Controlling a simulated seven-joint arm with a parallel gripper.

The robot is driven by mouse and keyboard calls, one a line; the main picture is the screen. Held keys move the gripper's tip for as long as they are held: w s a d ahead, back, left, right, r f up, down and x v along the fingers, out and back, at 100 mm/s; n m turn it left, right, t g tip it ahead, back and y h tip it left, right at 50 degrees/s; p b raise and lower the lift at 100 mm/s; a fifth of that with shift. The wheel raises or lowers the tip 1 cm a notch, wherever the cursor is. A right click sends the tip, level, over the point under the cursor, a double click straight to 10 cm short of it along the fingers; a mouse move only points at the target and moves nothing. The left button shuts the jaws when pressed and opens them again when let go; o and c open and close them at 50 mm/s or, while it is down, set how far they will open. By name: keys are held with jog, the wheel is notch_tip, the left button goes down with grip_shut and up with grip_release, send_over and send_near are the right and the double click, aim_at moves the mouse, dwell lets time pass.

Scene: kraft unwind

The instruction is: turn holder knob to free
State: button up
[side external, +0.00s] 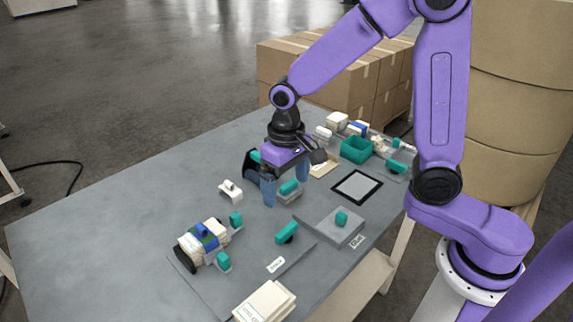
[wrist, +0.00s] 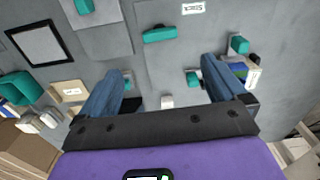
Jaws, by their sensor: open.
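A roll (side external: 203,240) with a blue-and-green band lies in a holder on the left of the table. Teal knobs stand beside it, one at its far end (side external: 236,219) and one at its near end (side external: 223,261). Both knobs also show in the wrist view, the far one (wrist: 192,78) and the near one (wrist: 239,43). I cannot tell which is the holder knob. My gripper (side external: 268,187) is open and empty above the table, touching no knob visibly.
A grey block (side external: 325,229) with a teal knob, a black-framed pad (side external: 357,187) and a teal bin (side external: 357,149) stand to the right. A white bracket (side external: 230,190) is near my gripper. A pale stack (side external: 265,301) lies in front. The table's left is clear.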

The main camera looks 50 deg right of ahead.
jog(key=shift+r, duration=2.2)
jog(key=s+d+n, duration=0.4)
jog(key=s+n, duration=0.2)
jog(key=s, duration=0.5)
jog(key=s+d+n, duration=0.3)
jog(key=s+n, duration=0.3)
jog(key=s, duration=0.4)
jog(key=shift+s+d+f, duration=0.2)
jog(key=shift+s+d, duration=0.15)
